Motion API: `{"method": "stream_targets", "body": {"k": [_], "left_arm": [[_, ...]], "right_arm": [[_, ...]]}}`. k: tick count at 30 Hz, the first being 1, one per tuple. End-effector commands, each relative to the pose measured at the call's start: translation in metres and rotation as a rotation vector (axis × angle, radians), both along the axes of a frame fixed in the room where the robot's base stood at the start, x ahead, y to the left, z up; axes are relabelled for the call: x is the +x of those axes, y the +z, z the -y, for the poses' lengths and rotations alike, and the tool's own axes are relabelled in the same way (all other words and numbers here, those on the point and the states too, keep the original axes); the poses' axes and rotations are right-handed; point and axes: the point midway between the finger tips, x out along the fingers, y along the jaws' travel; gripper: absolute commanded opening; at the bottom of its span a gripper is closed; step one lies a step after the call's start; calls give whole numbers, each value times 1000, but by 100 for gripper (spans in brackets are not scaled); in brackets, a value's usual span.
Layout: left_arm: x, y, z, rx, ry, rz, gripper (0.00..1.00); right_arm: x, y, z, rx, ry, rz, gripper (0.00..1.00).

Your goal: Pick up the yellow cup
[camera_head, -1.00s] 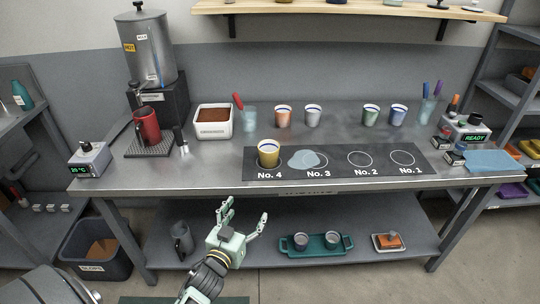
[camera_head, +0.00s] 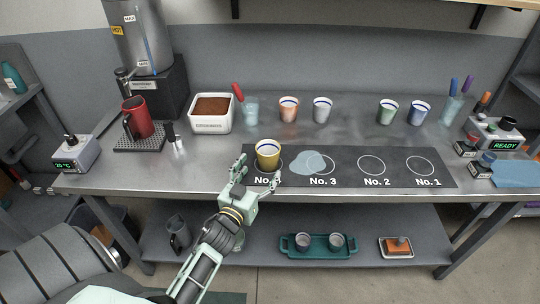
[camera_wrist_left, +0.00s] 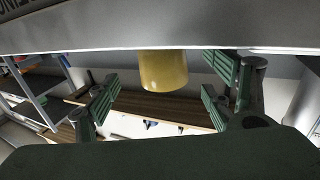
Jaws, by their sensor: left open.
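The yellow cup (camera_head: 268,154) stands upright on the No. 4 spot of the dark mat (camera_head: 340,180). In the left wrist view the yellow cup (camera_wrist_left: 164,71) shows ahead, between the two fingers. My left gripper (camera_head: 256,177) is open and empty, just in front of the cup at the table's front edge, with its fingers spread to either side; it also shows in the left wrist view (camera_wrist_left: 160,98). I see no contact with the cup. The gripper hides part of the No. 4 label. My right gripper is not in view.
Orange (camera_head: 289,108), white (camera_head: 322,109), green (camera_head: 388,111) and blue (camera_head: 419,112) cups stand behind the mat. A clear puddle-like patch (camera_head: 308,162) lies by No. 3. A red mug (camera_head: 138,117) and a coffee-grounds box (camera_head: 211,113) are to the left.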

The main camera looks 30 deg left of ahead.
Motion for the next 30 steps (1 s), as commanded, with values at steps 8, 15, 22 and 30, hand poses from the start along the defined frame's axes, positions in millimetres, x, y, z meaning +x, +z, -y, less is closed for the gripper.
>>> {"method": "stream_targets", "body": {"k": [8,15,22,30], "left_arm": [[37,4,-11,0,0,2,76],[60,2,-15,0,0,0,76],[60,1,-15,0,0,0,75],[60,1,-15,0,0,0,51]], "right_arm": [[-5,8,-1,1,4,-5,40],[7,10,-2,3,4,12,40],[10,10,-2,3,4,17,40],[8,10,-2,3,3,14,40]]}}
